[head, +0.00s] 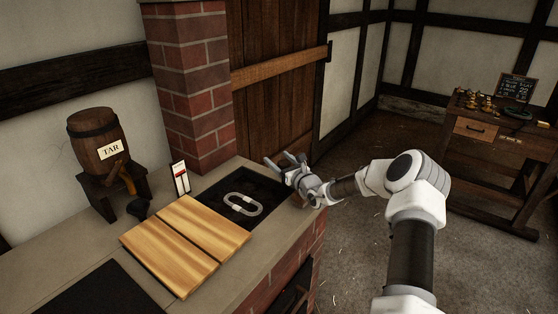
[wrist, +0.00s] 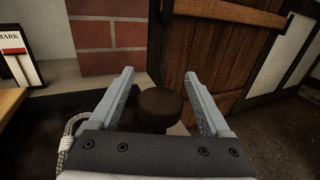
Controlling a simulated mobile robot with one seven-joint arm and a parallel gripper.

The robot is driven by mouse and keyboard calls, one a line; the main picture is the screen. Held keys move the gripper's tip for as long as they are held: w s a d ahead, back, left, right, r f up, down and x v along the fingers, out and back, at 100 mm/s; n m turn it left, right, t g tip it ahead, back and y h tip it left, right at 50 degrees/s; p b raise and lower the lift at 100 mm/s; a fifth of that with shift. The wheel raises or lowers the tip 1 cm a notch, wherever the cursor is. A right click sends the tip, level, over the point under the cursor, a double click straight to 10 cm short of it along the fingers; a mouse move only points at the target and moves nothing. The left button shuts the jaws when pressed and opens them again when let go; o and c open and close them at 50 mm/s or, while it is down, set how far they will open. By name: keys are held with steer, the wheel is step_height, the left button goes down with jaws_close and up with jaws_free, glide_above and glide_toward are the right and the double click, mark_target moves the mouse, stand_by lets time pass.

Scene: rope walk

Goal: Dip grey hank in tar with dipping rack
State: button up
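The grey hank (head: 243,204) is a pale oval loop with a bar across its middle. It lies over the dark recess (head: 266,184) in the brick-sided bench; part of its rope (wrist: 68,138) shows at the left of the wrist view. My gripper (head: 280,160) is over the far right corner of the recess, open, with nothing gripped. In the wrist view a dark brown round-topped knob (wrist: 160,103) shows between the open fingers (wrist: 163,90); I cannot tell if they touch it. It may be the dipping rack's handle; the rack's frame is not clear. The tar surface cannot be made out.
Two wooden boards (head: 186,240) lie on the bench beside the recess. A small MARK sign (head: 181,178) stands behind it. A tar barrel (head: 97,140) sits on a stand at left. A brick pillar (head: 196,80) rises behind. A worktable (head: 497,146) stands far right.

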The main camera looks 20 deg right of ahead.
steer(key=p+v, duration=0.1)
steer(key=v, duration=1.6)
steer(key=shift+s, duration=0.25)
